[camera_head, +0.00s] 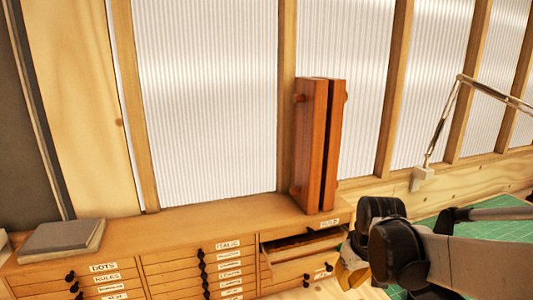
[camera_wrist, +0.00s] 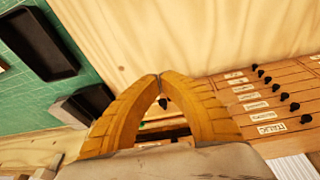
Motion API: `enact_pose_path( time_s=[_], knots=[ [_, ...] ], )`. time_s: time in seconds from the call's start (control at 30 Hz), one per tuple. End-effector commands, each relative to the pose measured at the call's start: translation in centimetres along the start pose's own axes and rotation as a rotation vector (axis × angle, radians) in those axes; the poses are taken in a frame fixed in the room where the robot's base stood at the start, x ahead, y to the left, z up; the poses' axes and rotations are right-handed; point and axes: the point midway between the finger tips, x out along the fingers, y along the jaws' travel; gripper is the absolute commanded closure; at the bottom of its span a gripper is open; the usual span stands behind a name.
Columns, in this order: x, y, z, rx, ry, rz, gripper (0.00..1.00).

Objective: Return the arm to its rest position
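My arm reaches in from the lower right of the head view, with a bend in its black joints. My gripper (camera_head: 350,275) points down there, partly cut off by the frame, in front of the right end of the drawer cabinet (camera_head: 190,222). In the wrist view its two yellow fingers (camera_wrist: 160,76) meet at the tips, with nothing seen held between them. A dark knob shows through the gap behind them. In the head view a drawer (camera_head: 305,243) under the BOLD label stands partly open, close to the gripper.
A tall reddish-brown wooden case (camera_head: 310,140) stands upright on the cabinet. A grey flat block (camera_head: 62,238) lies at its left end. A green mat (camera_head: 480,222) and a lamp arm (camera_head: 443,125) are at right. Black trays (camera_wrist: 40,42) lie on the mat in the wrist view.

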Motion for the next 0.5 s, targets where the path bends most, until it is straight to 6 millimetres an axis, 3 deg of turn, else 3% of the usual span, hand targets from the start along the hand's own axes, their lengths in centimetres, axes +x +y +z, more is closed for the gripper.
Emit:
enact_pose_path(
  time_s=[0.23, 0.5],
  knots=[
    [3.0, -2.1, 6.7, 0.074, 0.113, 0.036, 1.00],
    [8.5, -4.6, 15.6, 0.176, 0.279, 0.064, 1.00]
  ],
)
